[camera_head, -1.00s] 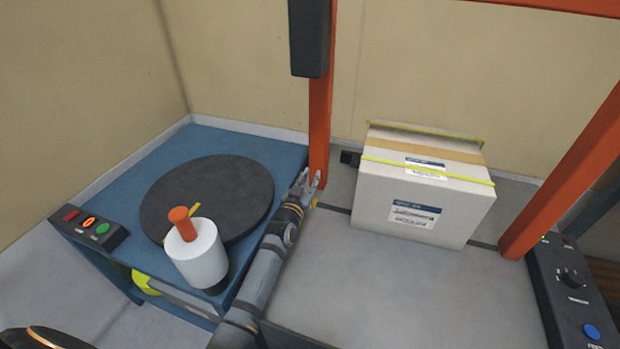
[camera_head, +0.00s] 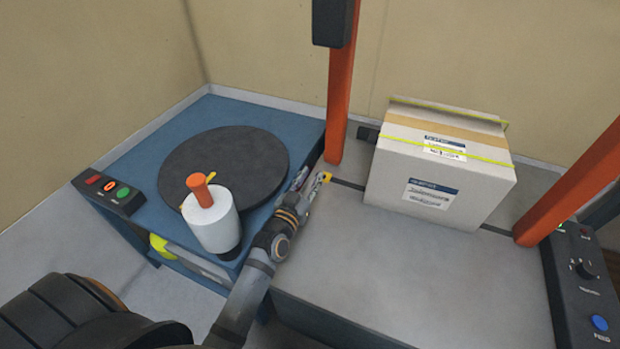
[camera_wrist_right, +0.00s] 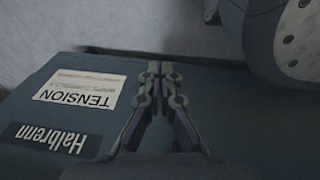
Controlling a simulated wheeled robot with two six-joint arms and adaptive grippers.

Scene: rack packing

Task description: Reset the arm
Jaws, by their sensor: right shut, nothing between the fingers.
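My left gripper (camera_head: 311,183) reaches in between the blue turntable stand and the grey table, close to the foot of the orange post. Its fingers are small and partly hidden, so I cannot tell whether they are open. My right gripper (camera_wrist_right: 160,68) shows only in the right wrist view. Its fingers are together, with nothing between them, in front of a dark panel (camera_wrist_right: 60,100) with a "TENSION" label (camera_wrist_right: 82,92) and a "Halbrenn" plate (camera_wrist_right: 45,138).
A strapped white carton (camera_head: 440,185) stands on the grey table (camera_head: 400,260) under an orange frame (camera_head: 341,95). Control boxes sit left (camera_head: 110,192) and right (camera_head: 585,280). The table's front is clear.

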